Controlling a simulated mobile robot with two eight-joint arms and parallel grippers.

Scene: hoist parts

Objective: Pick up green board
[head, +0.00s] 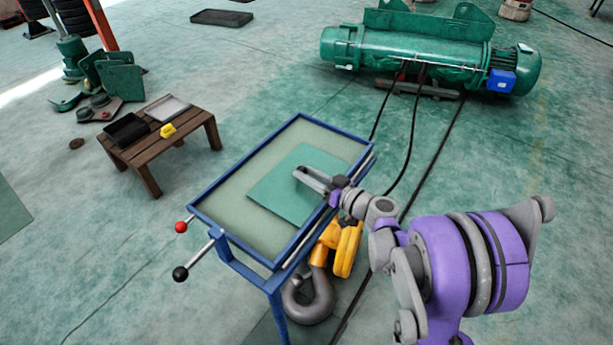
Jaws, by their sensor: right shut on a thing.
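The green board (277,196) is a flat, square teal sheet on the blue-framed table (231,235) in the middle of the head view. It lies over the right part of the pale tabletop. My right gripper (300,174) comes in from the right, with its fingertips over the board's right half. It is shut on the board; the fingers hide the exact grip. I cannot tell whether the board is lifted off the tabletop. My left gripper is not in view.
A yellow hook block (345,250) with a grey hook (308,298) is beside the table's right side. A green hoist (410,48) lies behind, with black cables (411,150) running forward. A wooden bench (150,160) stands at left. The tabletop's left part is clear.

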